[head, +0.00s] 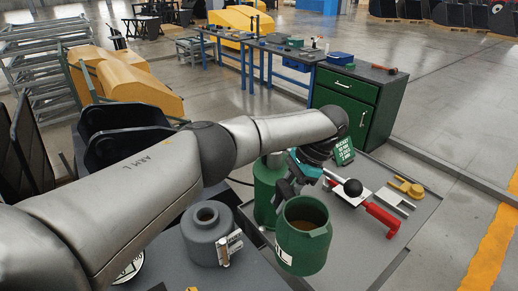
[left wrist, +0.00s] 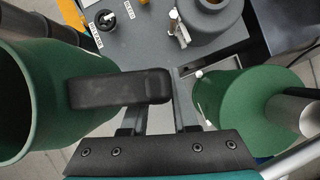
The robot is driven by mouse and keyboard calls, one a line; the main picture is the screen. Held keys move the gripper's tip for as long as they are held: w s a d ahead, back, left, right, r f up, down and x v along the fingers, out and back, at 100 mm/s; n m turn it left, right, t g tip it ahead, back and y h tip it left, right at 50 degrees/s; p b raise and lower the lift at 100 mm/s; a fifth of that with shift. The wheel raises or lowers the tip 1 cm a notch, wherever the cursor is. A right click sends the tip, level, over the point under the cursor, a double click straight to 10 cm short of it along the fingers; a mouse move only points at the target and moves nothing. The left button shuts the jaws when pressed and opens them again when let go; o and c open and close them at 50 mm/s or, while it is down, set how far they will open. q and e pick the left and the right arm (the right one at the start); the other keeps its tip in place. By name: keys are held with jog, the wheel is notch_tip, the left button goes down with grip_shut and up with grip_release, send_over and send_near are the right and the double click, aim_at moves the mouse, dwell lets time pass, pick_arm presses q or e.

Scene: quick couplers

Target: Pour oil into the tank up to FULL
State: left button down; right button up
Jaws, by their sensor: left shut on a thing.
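A green jug (head: 302,250) with a wide open mouth and brown liquid inside hangs from my left gripper (head: 287,190), right of the tank. It looks close to upright. In the left wrist view my left gripper (left wrist: 158,108) is shut on the jug's black handle (left wrist: 112,90), and the jug's green wall (left wrist: 45,140) fills the left side. The grey tank (head: 203,250) has a round opening on top and a pale sight gauge (head: 229,245) on its side. The tank also shows in the left wrist view (left wrist: 228,18). The liquid level in the gauge cannot be read. My right gripper is not in view.
A green can (head: 265,190) stands just behind the jug. A green sign (head: 345,152), a red-handled tool (head: 382,220) and a yellow part (head: 407,187) sit on the grey surface to the right. A green cabinet (head: 342,100) stands beyond.

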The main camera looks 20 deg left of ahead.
pick_arm(q)
jog(key=w+a+r+m+t+p, duration=0.1)
jog(key=w+a+m+t+p, duration=0.1)
jog(key=w+a+m+p, duration=0.1)
jog(key=w+a+m+t+p, duration=0.2)
jog(key=m+p, duration=0.3)
jog(key=m, duration=0.1)
jog(key=w+a+r+m+t+y+p, duration=0.1)
jog(key=w+a+m+t+p, duration=0.1)
jog(key=w+a+m+p, duration=0.1)
jog(key=shift+w+a+r+m+p, duration=0.2)
jog(key=shift+m+p, duration=0.1)
jog(key=shift+m, duration=0.3)
jog(key=shift+w+a+r+m+p, duration=0.15)
jog(key=shift+m+p, duration=0.15)
jog(key=shift+m, duration=0.3)
jog(key=shift+w+a+m+t+p, duration=0.15)
jog(key=shift+a+m+t+p, duration=0.45)
jog(key=shift+m, duration=0.4)
jog(key=shift+a+m, duration=0.15)
jog(key=shift+m, duration=0.25)
jog(key=shift+w, duration=0.1)
jog(key=shift+w+d+f+n+t+h+b, duration=0.2)
jog(key=shift+f+t+h, duration=0.15)
jog(key=shift+f, duration=0.3)
jog(key=shift+w+d+f+n+t+h+b, duration=0.1)
jog(key=shift+f+t+h+b, duration=0.2)
jog(key=shift+f, duration=0.3)
jog(key=shift+r, duration=0.1)
